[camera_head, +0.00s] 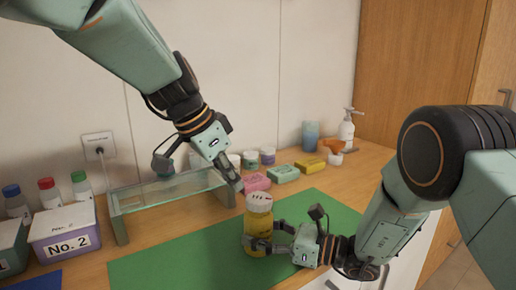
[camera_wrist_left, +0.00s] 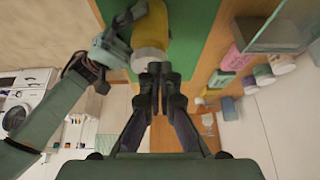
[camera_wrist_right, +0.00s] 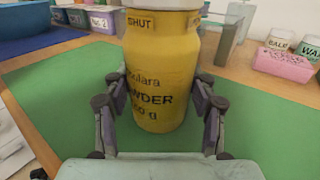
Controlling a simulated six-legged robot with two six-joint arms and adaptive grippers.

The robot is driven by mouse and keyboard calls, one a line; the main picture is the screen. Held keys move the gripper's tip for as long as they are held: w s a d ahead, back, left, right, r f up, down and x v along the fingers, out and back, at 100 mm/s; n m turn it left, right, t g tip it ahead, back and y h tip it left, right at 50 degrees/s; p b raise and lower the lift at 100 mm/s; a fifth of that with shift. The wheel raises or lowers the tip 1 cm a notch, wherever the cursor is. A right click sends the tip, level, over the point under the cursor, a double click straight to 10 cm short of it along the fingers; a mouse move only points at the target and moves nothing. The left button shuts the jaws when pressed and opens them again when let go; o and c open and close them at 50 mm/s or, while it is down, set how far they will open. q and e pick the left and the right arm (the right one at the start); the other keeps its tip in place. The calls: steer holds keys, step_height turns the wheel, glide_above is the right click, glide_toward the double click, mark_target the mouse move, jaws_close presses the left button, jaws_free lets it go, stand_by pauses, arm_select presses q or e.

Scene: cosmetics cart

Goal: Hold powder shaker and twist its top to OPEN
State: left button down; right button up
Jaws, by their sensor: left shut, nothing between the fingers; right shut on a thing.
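The powder shaker (camera_head: 257,232) is a yellow bottle with a whitish top (camera_head: 259,202), upright over the green mat. I cannot tell whether its base touches the mat. My right gripper (camera_head: 268,242) is shut around its body from the right. In the right wrist view the yellow body (camera_wrist_right: 158,60) sits between both fingers, with "SHUT" printed on its shoulder; the top is mostly cut off. My left gripper (camera_head: 239,186) is shut and empty, its tips just above and beside the top. In the left wrist view its closed tips (camera_wrist_left: 159,70) are close to the top (camera_wrist_left: 149,58); contact is unclear.
The green mat (camera_head: 178,263) covers the front of the wooden table. Behind stand a glass shelf (camera_head: 165,196), pink (camera_head: 257,182), green and yellow soap bars, several jars and a pump bottle (camera_head: 346,130). Bins, including "No. 2" (camera_head: 66,235), and capped bottles are at left.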

mark_target(259, 202)
arm_select(q)
steer(key=shift+a+f, duration=0.1)
steer(key=shift+f, duration=1.65)
steer(key=shift+w+d, duration=0.15)
steer(key=shift+d, duration=0.55)
arm_select(e)
steer(key=shift+a+f, duration=0.1)
arm_select(q)
steer(key=shift+s+f, duration=0.1)
steer(key=shift+s, duration=0.15)
